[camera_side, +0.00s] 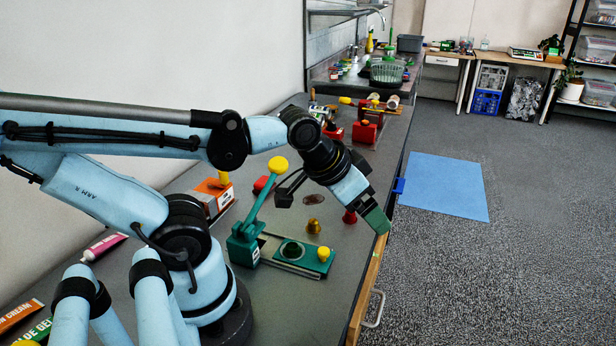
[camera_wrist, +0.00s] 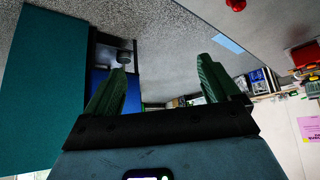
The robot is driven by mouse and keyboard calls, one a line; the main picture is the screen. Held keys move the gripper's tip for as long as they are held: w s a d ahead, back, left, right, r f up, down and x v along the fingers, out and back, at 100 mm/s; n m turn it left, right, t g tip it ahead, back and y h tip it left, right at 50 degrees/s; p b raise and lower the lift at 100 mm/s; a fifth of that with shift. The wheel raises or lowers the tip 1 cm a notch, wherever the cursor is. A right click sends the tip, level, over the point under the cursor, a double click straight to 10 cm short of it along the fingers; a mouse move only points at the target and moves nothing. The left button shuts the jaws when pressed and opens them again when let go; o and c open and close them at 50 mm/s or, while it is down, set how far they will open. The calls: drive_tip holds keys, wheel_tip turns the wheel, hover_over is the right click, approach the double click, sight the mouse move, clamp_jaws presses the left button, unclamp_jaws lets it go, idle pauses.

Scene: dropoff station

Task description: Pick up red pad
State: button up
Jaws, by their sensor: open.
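My gripper (camera_side: 377,220) hangs over the bench's right edge in the side view, green fingers down. In the wrist view its two green fingers (camera_wrist: 163,78) are spread apart with nothing between them. I cannot tell for sure which red thing is the pad. A small red cone-like piece (camera_side: 349,216) stands on the bench just left of my gripper. A red block (camera_side: 365,132) stands farther back. The wrist view shows a red box (camera_wrist: 305,54) at right and a red knob (camera_wrist: 235,4) at top.
A green lever press (camera_side: 243,244) with a yellow knob stands on the grey bench, with a green-ended plate (camera_side: 298,256) beside it. A brass piece (camera_side: 313,226) stands near. An orange box (camera_side: 213,196) is at left. A blue mat (camera_side: 446,186) lies on the floor.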

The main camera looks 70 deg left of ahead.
drive_tip(key=shift+r, duration=0.1)
wheel_tip(320, 180, up, 5)
drive_tip(key=m+g+y, duration=0.1)
drive_tip(key=m+g, duration=0.7)
drive_tip(key=m, duration=0.1)
hover_over(264, 180)
drive_tip(key=w+d, duration=0.1)
wheel_tip(264, 180, down, 6)
drive_tip(key=f, duration=0.8)
drive_tip(key=s+f, duration=0.1)
drive_tip(key=f, duration=0.3)
drive_tip(key=shift+a, duration=0.35)
drive_tip(key=c, duration=1.1)
